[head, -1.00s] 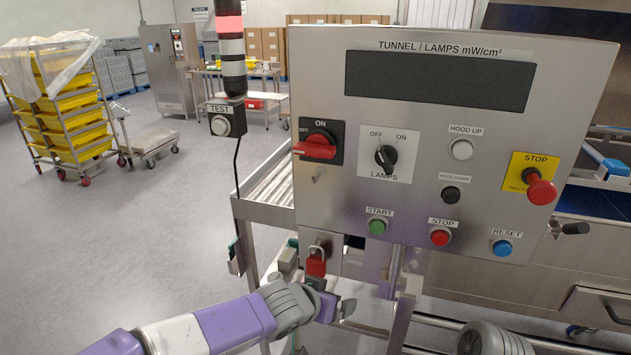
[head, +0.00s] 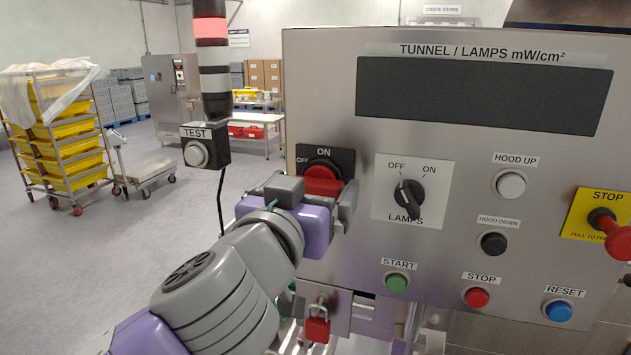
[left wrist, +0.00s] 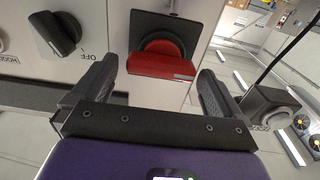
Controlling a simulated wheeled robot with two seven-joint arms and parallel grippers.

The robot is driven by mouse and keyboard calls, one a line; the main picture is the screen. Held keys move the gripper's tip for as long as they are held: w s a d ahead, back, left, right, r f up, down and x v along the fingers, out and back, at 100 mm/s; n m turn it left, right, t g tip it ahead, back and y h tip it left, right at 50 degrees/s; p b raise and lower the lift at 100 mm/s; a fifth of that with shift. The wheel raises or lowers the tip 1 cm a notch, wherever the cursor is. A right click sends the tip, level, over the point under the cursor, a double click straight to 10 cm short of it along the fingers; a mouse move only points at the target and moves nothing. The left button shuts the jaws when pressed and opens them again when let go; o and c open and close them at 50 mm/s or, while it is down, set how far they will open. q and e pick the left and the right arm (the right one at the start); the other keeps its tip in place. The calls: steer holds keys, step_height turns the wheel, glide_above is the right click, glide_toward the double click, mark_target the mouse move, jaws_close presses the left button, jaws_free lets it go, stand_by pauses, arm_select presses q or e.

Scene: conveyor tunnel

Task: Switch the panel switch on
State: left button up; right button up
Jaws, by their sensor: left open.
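The panel switch (head: 323,180) is a red rotary handle on a black plate (head: 340,157) marked OFF and ON, at the panel's upper left. In the left wrist view the red handle (left wrist: 162,64) lies crosswise, between and just beyond the fingertips. My left gripper (head: 318,190) is open in front of the switch, one finger on each side, and hides the handle's lower and left part in the head view. It also shows in the left wrist view (left wrist: 158,85), with a gap on both sides of the handle. My right gripper is not in view.
Right of the switch are the black LAMPS knob (head: 409,194) and several push buttons. A red padlock (head: 317,326) hangs below. The TEST box (head: 205,148) and lamp stack (head: 213,75) stand left of the panel.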

arm_select(q)
steer(key=shift+x, duration=1.2)
steer(key=shift+c, duration=0.2)
steer(key=c, duration=0.8)
